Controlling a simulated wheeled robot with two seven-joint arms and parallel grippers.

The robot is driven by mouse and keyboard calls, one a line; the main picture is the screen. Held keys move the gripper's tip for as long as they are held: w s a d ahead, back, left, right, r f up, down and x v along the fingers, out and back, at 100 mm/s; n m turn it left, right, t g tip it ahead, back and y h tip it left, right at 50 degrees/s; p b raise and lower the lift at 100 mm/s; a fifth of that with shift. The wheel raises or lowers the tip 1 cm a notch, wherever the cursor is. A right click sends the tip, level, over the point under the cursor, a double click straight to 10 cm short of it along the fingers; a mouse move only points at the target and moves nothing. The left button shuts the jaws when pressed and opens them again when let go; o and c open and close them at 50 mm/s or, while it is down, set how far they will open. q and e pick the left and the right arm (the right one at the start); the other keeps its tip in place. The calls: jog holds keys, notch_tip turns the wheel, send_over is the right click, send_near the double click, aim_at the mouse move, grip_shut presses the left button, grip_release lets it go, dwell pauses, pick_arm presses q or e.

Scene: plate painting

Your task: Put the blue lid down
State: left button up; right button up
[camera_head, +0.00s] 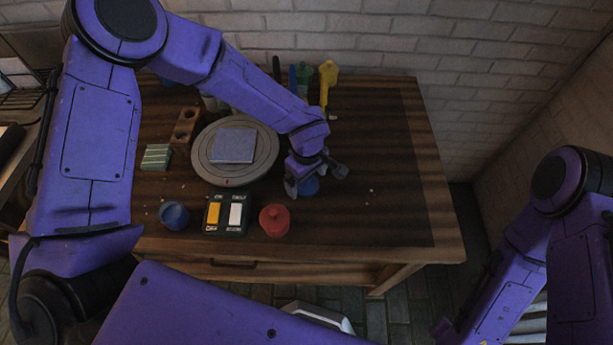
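The blue lid (309,187) is a small round piece at the right of the turntable, partly hidden by my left gripper. My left gripper (316,181) points down over it with its fingers spread. A gap shows between the lid and the right-hand finger, and the lid appears to be on the table. The blue pot (174,215) stands uncovered at the front left of the table. My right arm is at the right edge, and its gripper does not show.
A grey turntable (206,174) bears a blue-grey square plate (233,145). A red lidded pot (274,220) and a switch box (226,214) stand at the front. A yellow bottle (329,72) is at the back. The wooden table (385,170) is mostly clear on the right.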

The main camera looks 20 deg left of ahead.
pick_arm(q)
notch_tip(320, 180, up, 12)
jog(key=shift+r, duration=0.2)
dwell(0.4)
